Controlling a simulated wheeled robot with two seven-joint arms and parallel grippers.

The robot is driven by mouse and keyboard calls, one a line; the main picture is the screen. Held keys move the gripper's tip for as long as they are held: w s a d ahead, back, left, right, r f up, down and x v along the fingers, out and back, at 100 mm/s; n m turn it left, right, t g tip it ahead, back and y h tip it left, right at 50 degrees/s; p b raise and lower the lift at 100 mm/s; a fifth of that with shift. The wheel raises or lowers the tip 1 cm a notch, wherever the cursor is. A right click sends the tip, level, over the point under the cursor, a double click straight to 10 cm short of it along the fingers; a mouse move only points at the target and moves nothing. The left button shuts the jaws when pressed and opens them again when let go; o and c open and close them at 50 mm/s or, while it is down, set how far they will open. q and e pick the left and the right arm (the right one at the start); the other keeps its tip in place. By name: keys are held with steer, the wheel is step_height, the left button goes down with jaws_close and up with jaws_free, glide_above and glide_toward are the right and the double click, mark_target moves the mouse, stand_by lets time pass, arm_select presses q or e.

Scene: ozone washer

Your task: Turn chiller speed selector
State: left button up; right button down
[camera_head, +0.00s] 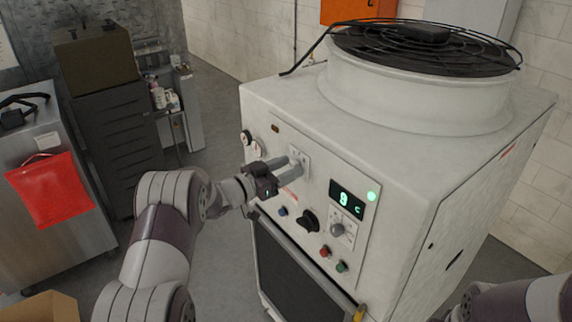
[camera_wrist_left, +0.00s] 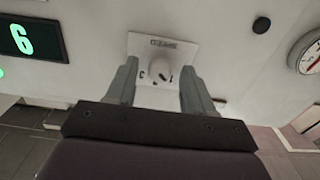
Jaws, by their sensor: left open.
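The white chiller (camera_head: 400,150) has a control panel on its front face. My left gripper (camera_head: 290,164) is open at a small white selector plate (camera_head: 303,156) on the upper panel. In the left wrist view, turned about upside down, a round white selector knob (camera_wrist_left: 160,70) on its plate (camera_wrist_left: 150,45) sits between the open fingers of the left gripper (camera_wrist_left: 158,78). Gaps show on both sides of the knob. The plate's label is too small to read. In the head view the fingers hide the knob. My right gripper is out of view; only part of that arm shows.
A green-lit display (camera_head: 346,198) is right of the plate. Below are a black rotary switch (camera_head: 307,220), a grey dial knob (camera_head: 337,229), a red button (camera_head: 325,251) and a green button (camera_head: 341,266). Gauges (camera_head: 257,148) are left. A fan (camera_head: 425,45) tops the chiller.

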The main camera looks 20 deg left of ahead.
arm_select(q)
steer(key=shift+w+d, duration=0.1)
jaws_close()
steer(key=shift+f+m+b, duration=0.15)
steer(key=shift+m+b, duration=4.25)
steer(key=shift+b, duration=1.4)
jaws_free()
